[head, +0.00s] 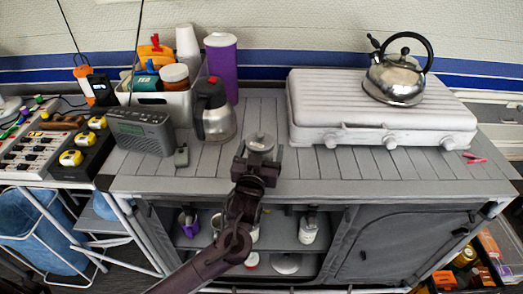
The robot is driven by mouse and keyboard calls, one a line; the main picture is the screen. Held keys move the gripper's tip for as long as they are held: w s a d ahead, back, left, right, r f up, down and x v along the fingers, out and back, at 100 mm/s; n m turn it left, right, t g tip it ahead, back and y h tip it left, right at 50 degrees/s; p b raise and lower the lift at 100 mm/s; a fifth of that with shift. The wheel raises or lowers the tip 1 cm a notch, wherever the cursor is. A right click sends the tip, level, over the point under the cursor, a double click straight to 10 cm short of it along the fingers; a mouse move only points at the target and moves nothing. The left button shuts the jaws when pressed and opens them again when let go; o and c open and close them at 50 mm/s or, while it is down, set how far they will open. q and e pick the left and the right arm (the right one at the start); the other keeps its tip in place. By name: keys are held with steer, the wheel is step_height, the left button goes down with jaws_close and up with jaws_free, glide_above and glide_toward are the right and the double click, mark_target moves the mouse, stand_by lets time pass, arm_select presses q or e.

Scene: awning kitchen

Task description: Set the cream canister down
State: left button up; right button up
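My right gripper is not in view.
A white camp stove (360,115) with a steel kettle (396,78) stands to the right. A steel jug (214,115), a radio (140,130) and a small grey-green object (182,156) are to the left. Bare counter lies around the canister.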

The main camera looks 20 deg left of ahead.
arm_select(q)
steer(key=s+d, duration=0.1)
steer(key=s, duration=1)
steer(key=shift+s+d+b, duration=0.2)
steer(key=shift+s+b, duration=0.1)
steer(key=shift+s, duration=0.05)
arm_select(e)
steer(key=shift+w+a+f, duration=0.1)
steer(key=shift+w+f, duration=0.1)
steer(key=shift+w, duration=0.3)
arm_select(q)
steer(key=shift+f, duration=0.1)
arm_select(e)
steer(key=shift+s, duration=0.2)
